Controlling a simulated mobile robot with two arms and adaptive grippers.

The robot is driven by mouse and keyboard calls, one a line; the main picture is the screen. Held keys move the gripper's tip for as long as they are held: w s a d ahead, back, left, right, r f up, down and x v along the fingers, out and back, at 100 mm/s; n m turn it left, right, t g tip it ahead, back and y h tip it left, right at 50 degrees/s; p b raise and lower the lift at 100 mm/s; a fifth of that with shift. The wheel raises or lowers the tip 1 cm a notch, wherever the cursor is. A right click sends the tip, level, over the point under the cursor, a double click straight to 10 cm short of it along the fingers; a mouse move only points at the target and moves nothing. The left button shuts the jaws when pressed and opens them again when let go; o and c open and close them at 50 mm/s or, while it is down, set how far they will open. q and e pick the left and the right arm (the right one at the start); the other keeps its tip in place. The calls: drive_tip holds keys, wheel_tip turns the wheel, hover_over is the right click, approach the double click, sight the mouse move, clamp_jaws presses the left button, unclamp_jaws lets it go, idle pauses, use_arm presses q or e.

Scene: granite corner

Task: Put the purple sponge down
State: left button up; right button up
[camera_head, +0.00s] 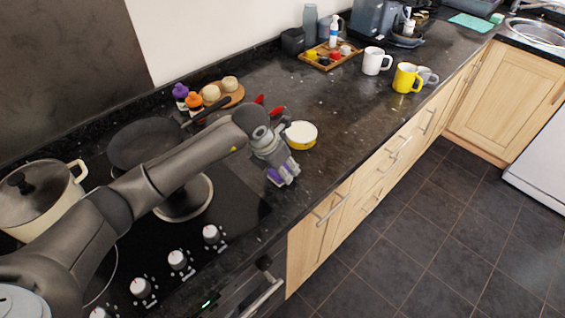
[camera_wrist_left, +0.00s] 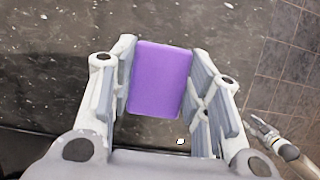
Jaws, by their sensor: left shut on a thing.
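The purple sponge (camera_wrist_left: 160,79) is a rectangular block between the fingers of my left gripper (camera_wrist_left: 163,85) in the left wrist view. In the head view my left gripper (camera_head: 284,174) is over the dark granite counter (camera_head: 345,130), close to its front edge and right of the hob. Only a little of the purple sponge (camera_head: 279,177) shows there, below the fingers. The gripper is shut on the sponge. I cannot tell whether the sponge touches the counter. My right gripper is not in view.
A yellow and white round container (camera_head: 301,135) stands just behind the gripper. Red-handled items (camera_head: 270,108) lie further back. The hob with a pan (camera_head: 147,146) and a pot (camera_head: 38,192) is at left. A yellow mug (camera_head: 407,78) and white mug (camera_head: 375,61) stand right; counter between is clear.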

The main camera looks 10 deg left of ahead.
use_arm(q)
drive_tip(key=shift+f, duration=0.1)
drive_tip(key=shift+f, duration=0.1)
drive_tip(key=o, duration=0.9)
